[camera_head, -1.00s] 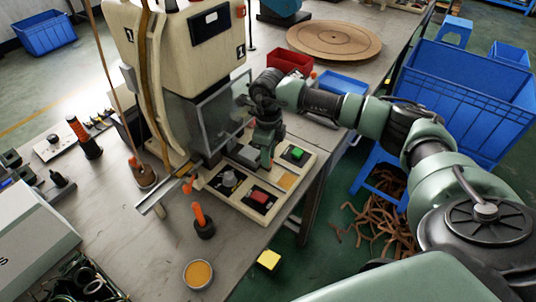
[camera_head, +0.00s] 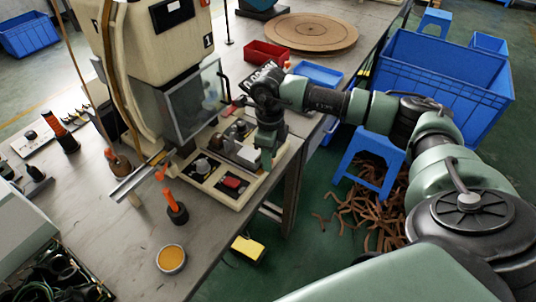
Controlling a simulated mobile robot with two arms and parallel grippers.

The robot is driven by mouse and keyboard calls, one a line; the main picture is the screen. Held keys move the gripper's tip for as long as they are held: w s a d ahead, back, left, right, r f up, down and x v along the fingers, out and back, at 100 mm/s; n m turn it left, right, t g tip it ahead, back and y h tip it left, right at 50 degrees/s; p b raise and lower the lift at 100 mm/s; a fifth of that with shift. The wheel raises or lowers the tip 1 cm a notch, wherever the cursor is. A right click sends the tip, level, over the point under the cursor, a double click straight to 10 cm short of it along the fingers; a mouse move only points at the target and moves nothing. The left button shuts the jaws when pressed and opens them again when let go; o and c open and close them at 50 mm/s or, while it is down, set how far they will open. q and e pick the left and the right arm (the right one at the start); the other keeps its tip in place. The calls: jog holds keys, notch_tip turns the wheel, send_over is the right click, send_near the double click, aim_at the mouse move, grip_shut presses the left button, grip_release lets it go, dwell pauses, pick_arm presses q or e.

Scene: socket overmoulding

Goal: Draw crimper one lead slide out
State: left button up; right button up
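Crimper one (camera_head: 150,50) is the cream press marked 1, standing on the bench at left centre with a clear guard (camera_head: 195,105) on its front. A metal slide rail (camera_head: 135,182), probably the lead slide, sticks out at its lower left, with a small orange knob (camera_head: 159,176) near it. My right gripper (camera_head: 266,164) points down at the right edge of the crimper's control panel, well to the right of the rail. Whether its fingers are open is too small to tell. The arm hides part of the panel. My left gripper is out of view.
An orange-handled tool (camera_head: 176,208) stands in front of the panel, near a round tin (camera_head: 172,258). A red bin (camera_head: 268,52) and a blue tray (camera_head: 315,73) lie behind my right arm. A blue stool (camera_head: 370,155) stands beside the bench. The bench's front left is partly clear.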

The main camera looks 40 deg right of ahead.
jog(key=shift+r, duration=0.15)
jog(key=shift+w+r, duration=0.1)
jog(key=shift+r, duration=0.15)
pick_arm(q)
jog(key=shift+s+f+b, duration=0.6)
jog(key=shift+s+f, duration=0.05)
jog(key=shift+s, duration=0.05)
pick_arm(e)
notch_tip(320, 180, up, 7)
jog(key=shift+r, duration=0.1)
